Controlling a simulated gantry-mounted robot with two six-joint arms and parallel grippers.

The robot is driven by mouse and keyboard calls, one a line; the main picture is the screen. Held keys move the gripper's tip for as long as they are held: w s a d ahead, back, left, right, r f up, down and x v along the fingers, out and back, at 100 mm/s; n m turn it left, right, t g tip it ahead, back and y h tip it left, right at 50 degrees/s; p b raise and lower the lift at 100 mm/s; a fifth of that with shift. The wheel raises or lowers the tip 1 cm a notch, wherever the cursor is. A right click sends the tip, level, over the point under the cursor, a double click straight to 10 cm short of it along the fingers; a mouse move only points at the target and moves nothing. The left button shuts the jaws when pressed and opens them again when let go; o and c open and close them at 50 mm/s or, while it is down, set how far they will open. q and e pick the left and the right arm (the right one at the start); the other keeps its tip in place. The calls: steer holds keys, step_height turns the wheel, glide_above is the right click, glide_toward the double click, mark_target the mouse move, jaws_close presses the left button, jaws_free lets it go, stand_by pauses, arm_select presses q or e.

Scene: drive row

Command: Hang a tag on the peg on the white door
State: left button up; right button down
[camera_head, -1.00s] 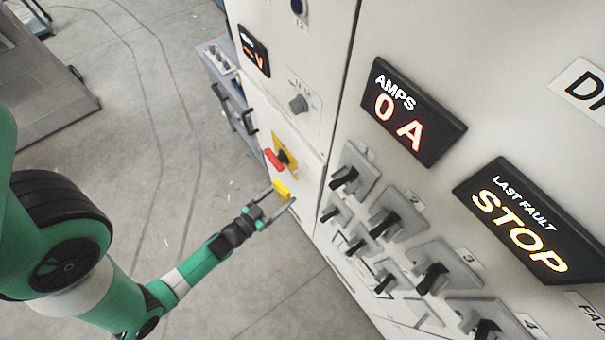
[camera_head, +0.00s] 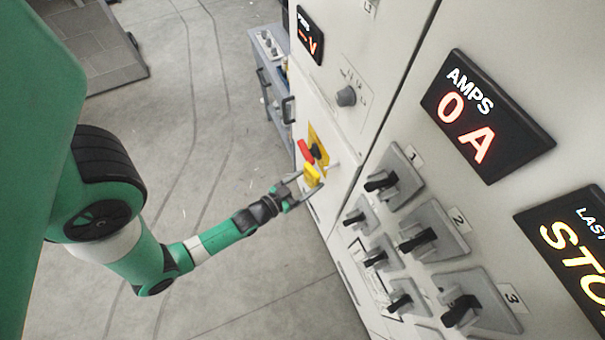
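My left gripper (camera_head: 307,183) reaches in from the left with its fingers on either side of a yellow tag (camera_head: 312,176), which it holds in front of the white door (camera_head: 322,110). The tag is just below the red switch handle (camera_head: 305,151) and overlaps the lower part of its yellow plate (camera_head: 319,139) in this view. A small pale stub, perhaps the peg (camera_head: 333,164), shows right of the tag. The tag looks apart from it, but depth is hard to judge. My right gripper is not in view.
A grey cart (camera_head: 268,70) stands beyond the door. The panel to the right carries protruding black switches (camera_head: 420,240), an amps display (camera_head: 484,115) and a fault display (camera_head: 570,245). A grey knob (camera_head: 346,96) sits above the handle. The floor left of the cabinets is open.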

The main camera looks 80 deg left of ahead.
arm_select(q)
steer(key=shift+w+f, duration=0.1)
steer(key=shift+w, duration=0.3)
steer(key=shift+w+a, duration=0.1)
steer(key=shift+w, duration=0.15)
steer(key=shift+w+a+f, duration=0.15)
steer(key=shift+w+f, duration=0.05)
steer(key=shift+w, duration=0.55)
steer(key=shift+w+a+f, duration=0.2)
steer(key=shift+w+f, duration=0.05)
steer(key=shift+w, duration=0.5)
steer(key=shift+w+a+f, duration=0.15)
steer(key=shift+w+f, duration=0.05)
steer(key=shift+w, duration=0.55)
steer(key=o, duration=1.3)
steer(key=shift+c, duration=0.2)
steer(key=shift+s, duration=0.1)
